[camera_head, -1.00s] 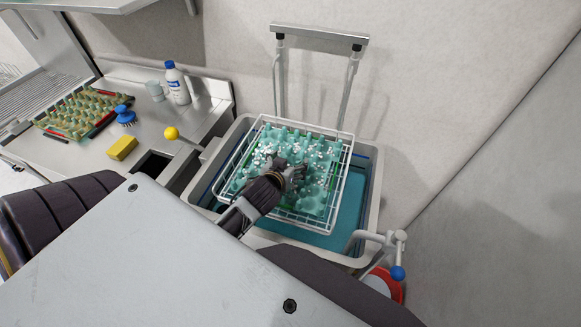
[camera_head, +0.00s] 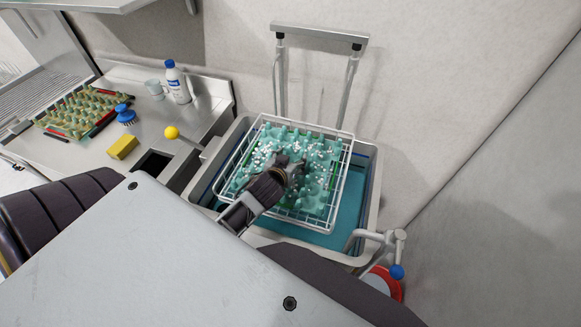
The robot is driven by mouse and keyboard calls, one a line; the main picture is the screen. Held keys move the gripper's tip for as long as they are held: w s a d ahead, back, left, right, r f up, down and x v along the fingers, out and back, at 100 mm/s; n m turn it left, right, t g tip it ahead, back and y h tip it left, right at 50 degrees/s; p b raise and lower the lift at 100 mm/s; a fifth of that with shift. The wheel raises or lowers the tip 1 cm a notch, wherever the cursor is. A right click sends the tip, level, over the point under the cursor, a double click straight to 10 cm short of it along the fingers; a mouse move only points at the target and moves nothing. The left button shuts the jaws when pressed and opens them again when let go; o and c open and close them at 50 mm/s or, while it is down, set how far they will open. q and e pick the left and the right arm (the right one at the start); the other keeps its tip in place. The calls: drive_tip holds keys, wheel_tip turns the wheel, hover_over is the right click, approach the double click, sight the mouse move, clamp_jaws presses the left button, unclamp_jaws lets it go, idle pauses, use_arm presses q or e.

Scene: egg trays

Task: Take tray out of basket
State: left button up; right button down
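A teal egg tray (camera_head: 318,150) with white foam bubbles on it lies in a white wire basket (camera_head: 343,172). The basket hangs over the water in a grey sink, below a metal lift frame. My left gripper (camera_head: 295,165) is over the middle of the tray, with its fingers down among the tray's pegs. Its fingertips are partly hidden, so I cannot tell whether it is open or shut, or whether it touches the tray. My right gripper is not in view.
The sink (camera_head: 372,160) has a raised rim around the basket. A lever with a yellow knob (camera_head: 171,132) stands at its left, and a tap with a blue knob (camera_head: 396,271) at its right front. The left counter holds another egg tray (camera_head: 60,128), a blue brush (camera_head: 125,117), a yellow sponge (camera_head: 122,147) and a bottle (camera_head: 177,84).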

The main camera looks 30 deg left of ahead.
use_arm(q)
drive_tip(key=c, duration=0.7)
drive_tip(key=shift+c, duration=0.2)
wheel_tip(320, 180, up, 10)
idle(0.3)
idle(0.4)
